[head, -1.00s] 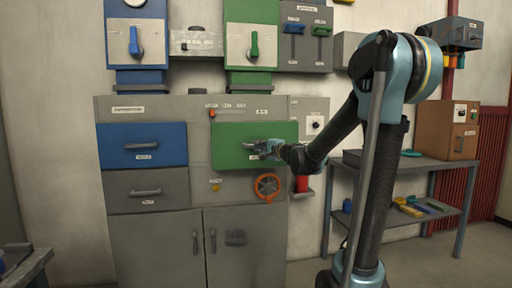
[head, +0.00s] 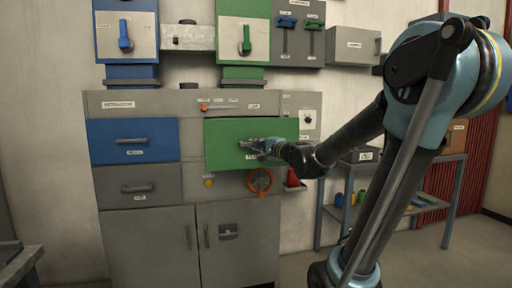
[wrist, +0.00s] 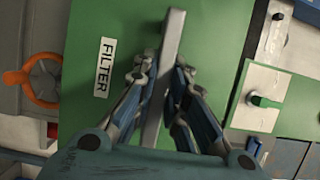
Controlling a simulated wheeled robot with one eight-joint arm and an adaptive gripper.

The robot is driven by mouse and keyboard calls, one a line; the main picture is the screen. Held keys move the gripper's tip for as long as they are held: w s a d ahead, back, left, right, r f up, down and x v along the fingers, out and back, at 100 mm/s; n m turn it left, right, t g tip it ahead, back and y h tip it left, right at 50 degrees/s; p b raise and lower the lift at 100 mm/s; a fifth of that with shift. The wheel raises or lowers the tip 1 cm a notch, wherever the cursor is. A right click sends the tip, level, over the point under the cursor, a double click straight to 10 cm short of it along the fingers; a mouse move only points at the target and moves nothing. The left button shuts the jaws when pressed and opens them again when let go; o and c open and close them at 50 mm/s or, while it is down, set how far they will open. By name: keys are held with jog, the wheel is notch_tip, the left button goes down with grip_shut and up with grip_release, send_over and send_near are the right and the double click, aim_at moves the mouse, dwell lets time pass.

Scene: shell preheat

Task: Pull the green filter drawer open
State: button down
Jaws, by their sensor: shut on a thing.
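The green filter drawer (head: 225,135) is in the upper right of the grey cabinet. Its front stands out from the cabinet face and overlaps the small panel at its right. In the wrist view its green front (wrist: 205,25) carries a white FILTER label (wrist: 104,67). The grey bar handle (wrist: 174,30) runs up and down in that view. My gripper (head: 252,147) is at the handle, and in the wrist view its fingers (wrist: 163,95) are closed on it from both sides. The drawer's inside is hidden behind its front.
An orange handwheel (head: 260,181) is just below the drawer. A blue drawer (head: 115,130) and a grey drawer (head: 115,187) are to its left, cupboard doors (head: 145,250) below. A shelf table (head: 400,215) stands at the right. The floor at lower right is clear.

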jog(key=shift+d+f, duration=0.1)
jog(key=shift+f, duration=0.05)
jog(key=c, duration=1.6)
grip_release()
jog(key=v, duration=1.1)
jog(key=shift+s+d, duration=0.25)
jog(key=shift+s, duration=0.1)
